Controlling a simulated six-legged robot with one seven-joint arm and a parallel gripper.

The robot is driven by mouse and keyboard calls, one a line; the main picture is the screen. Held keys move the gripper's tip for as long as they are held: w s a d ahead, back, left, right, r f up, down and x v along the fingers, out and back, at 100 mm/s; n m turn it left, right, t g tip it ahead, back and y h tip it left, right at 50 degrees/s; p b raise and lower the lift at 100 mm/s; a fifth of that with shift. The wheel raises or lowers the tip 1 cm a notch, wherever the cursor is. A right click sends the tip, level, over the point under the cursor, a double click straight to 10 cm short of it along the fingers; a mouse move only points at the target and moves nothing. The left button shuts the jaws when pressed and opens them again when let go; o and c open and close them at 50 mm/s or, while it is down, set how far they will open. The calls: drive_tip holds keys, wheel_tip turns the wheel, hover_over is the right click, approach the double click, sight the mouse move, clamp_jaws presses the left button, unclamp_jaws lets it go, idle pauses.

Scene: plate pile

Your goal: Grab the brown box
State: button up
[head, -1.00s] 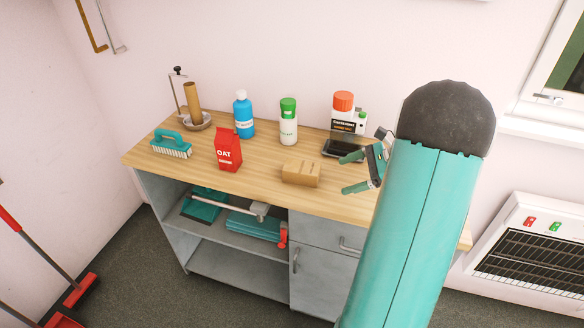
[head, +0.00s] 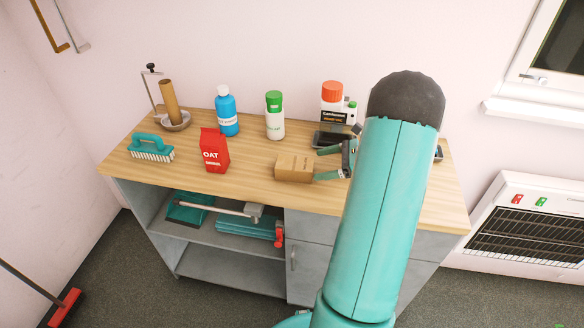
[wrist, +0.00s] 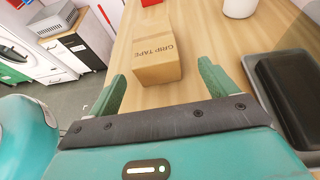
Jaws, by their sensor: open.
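The brown box (head: 294,168) lies on the wooden worktop near its front edge, right of the red OAT carton. In the wrist view the box (wrist: 157,58) carries the words GRIP TAPE and lies just beyond the fingertips, roughly between their lines. My gripper (head: 326,163) is just right of the box in the head view, with its fingers pointing left towards it. In the wrist view my gripper (wrist: 164,80) has its two green fingers spread wide with nothing held between them. Part of the gripper is hidden behind my arm in the head view.
The red OAT carton (head: 214,151), blue bottle (head: 227,112), green-capped bottle (head: 275,117) and orange-capped container (head: 333,103) stand around the box. A dark tray (wrist: 290,100) lies close to the right finger. Bare worktop (head: 250,172) lies left of the box.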

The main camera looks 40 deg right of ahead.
sight(299, 169)
drive_tip(key=x, duration=0.8)
drive_tip(key=shift+a, duration=0.35)
drive_tip(key=shift+s, duration=0.1)
drive_tip(key=c, duration=1.1)
